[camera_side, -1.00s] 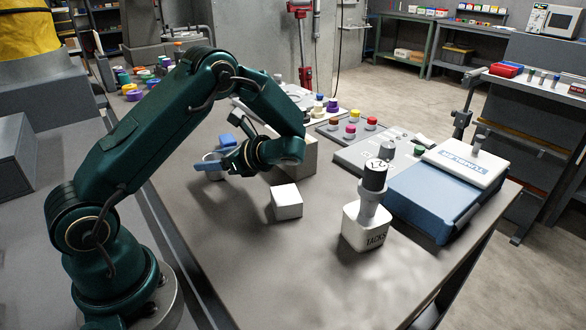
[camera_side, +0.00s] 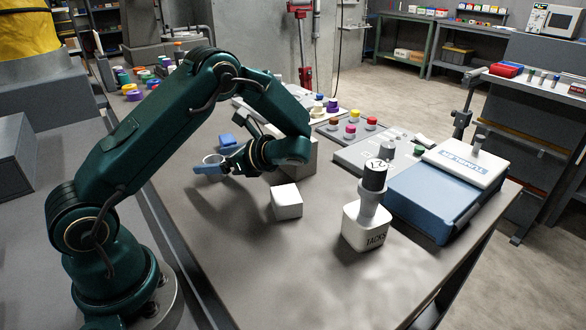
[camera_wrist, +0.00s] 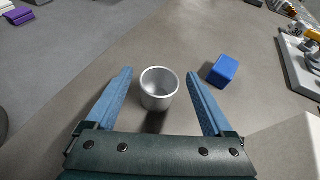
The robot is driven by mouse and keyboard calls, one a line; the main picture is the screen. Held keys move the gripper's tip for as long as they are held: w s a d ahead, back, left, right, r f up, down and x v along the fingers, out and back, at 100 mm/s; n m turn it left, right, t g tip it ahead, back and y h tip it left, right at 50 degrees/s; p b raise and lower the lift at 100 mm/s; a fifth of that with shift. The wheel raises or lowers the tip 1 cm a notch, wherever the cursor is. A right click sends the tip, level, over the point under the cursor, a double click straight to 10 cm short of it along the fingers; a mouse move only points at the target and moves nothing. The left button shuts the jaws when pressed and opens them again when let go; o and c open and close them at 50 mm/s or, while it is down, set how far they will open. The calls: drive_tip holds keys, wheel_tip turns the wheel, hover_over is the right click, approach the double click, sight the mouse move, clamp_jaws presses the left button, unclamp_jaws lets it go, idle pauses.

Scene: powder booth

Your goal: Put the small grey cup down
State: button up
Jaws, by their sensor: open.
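The small grey cup (camera_wrist: 158,92) stands upright on the grey table in the wrist view, with its open rim facing up. In the side view only its pale rim (camera_side: 213,158) shows; a blue finger hides much of its body. My gripper (camera_wrist: 160,74) is open. Its two blue fingers lie on either side of the cup, with a visible gap on each side. In the side view my gripper (camera_side: 212,162) is low over the table at the cup.
A blue block (camera_wrist: 224,70) lies right of the cup in the wrist view. In the side view a white cube (camera_side: 287,202), a TACKS container (camera_side: 364,229) and a blue box (camera_side: 432,200) stand to the right. The table is clear in front of the cup.

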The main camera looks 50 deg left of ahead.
drive_tip(key=v, duration=0.5)
drive_tip(key=shift+w+d, duration=0.1)
drive_tip(key=shift+d, duration=0.1)
drive_tip(key=shift+d+r, duration=0.35)
drive_tip(key=shift+d, duration=0.15)
drive_tip(key=s+d+r+n+t+h, duration=0.3)
drive_tip(key=s+d+n+t+h, duration=0.2)
drive_tip(key=d, duration=0.3)
drive_tip(key=s+d+r+n+t+h, duration=0.3)
drive_tip(key=s+d+n+t+h, duration=0.2)
drive_tip(key=d+n+h, duration=0.2)
drive_tip(key=shift+s+d+n+t, duration=0.2)
drive_tip(key=shift+d+n+t, duration=0.1)
drive_tip(key=shift+d+n, duration=0.45)
